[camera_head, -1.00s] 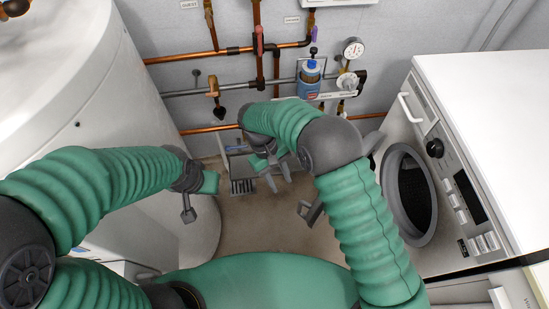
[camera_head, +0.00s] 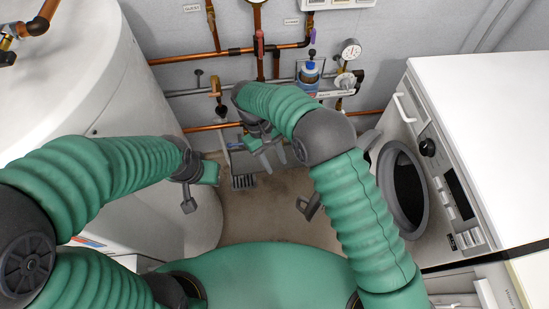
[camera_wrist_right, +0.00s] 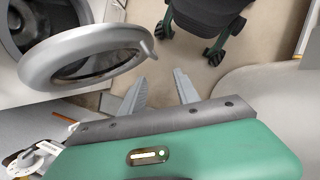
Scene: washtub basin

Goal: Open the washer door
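The white washer (camera_head: 480,130) stands at the right, with a dark round opening (camera_head: 410,190) in its front. In the right wrist view, the grey ring-shaped door (camera_wrist_right: 85,58) stands swung out from the drum opening (camera_wrist_right: 40,25), partly open. A small tab on its rim (camera_wrist_right: 147,50) lies just beyond my fingertips. My right gripper (camera_head: 270,160) is open and empty; its two spread fingers also show in the wrist view (camera_wrist_right: 160,77), apart from the door. My left gripper (camera_head: 199,188) is open and empty, far from the washer.
A large white tank (camera_head: 90,90) stands at the left. Copper pipes (camera_head: 190,57), a gauge (camera_head: 350,50) and a blue-labelled bottle (camera_head: 309,75) are on the back wall. A grey rack-like object (camera_head: 243,170) stands low by the wall. Bare floor (camera_head: 265,215) lies between.

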